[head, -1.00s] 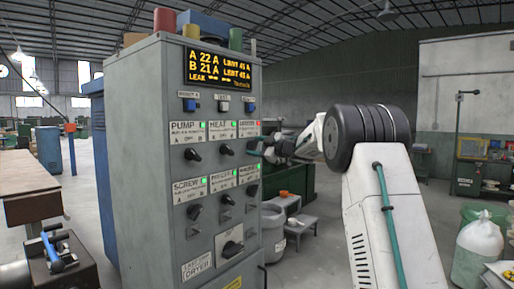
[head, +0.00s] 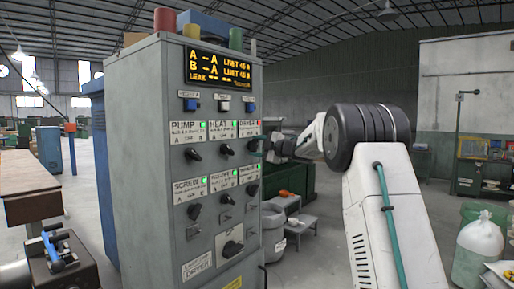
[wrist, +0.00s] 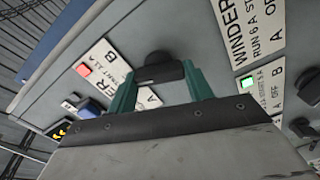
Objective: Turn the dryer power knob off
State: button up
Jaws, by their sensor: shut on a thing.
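The grey control cabinet (head: 150,150) stands left of centre in the head view, with labelled knobs in rows. My gripper (head: 266,146) is at the right end of the upper knob row, at the dryer position. In the wrist view, the black dryer knob (wrist: 158,68) sits between the two green fingers of my gripper (wrist: 160,88), which is shut on it. The knob's pointer direction is mostly hidden by the gripper. The dryer label plate (wrist: 108,64) has a red lamp (wrist: 84,70) beside it.
The winder plate (wrist: 248,40) with a green lamp (wrist: 247,84) and a black knob (wrist: 308,88) lies close by in the wrist view. The pump knob (head: 193,154) and heat knob (head: 227,149) are left of my gripper.

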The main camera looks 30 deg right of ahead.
jog(key=shift+f+n, duration=0.1)
jog(key=shift+n, duration=1.7)
jog(key=o, duration=1)
jog(key=shift+s, duration=0.1)
jog(key=v, duration=0.7)
jog(key=shift+s+d, duration=0.1)
jog(key=shift+s, duration=0.2)
